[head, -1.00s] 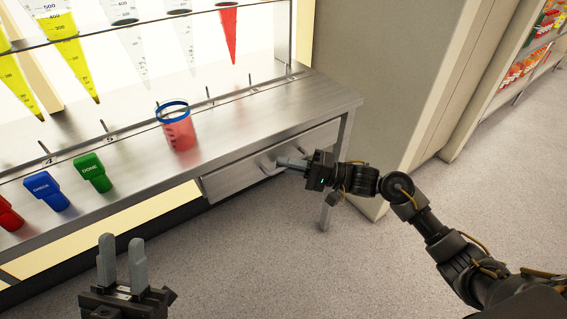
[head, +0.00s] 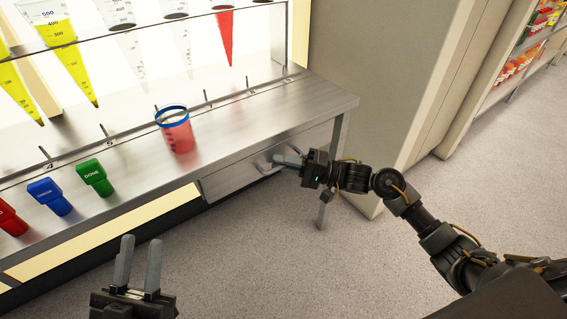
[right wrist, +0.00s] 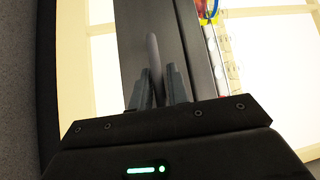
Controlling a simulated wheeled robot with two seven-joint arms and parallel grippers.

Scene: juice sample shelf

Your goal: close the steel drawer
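The steel drawer (head: 228,180) is under the right part of the steel shelf top. Its front lies close to the shelf's front edge; I cannot tell exactly how far it stands out. My right gripper (head: 290,158) is at the drawer's bar handle (head: 262,164). In the right wrist view the handle (right wrist: 154,50) stands between the two fingers of the right gripper (right wrist: 158,85), which look closed on it. My left gripper (head: 138,262) is open and empty, low in front of the shelf and away from the drawer.
A red-filled cup with a blue rim (head: 176,130) stands on the shelf top (head: 270,120). Blue (head: 50,195), green (head: 95,177) and red (head: 10,217) blocks stand to its left. A shelf leg (head: 328,180) is near my right gripper. The floor in front is clear.

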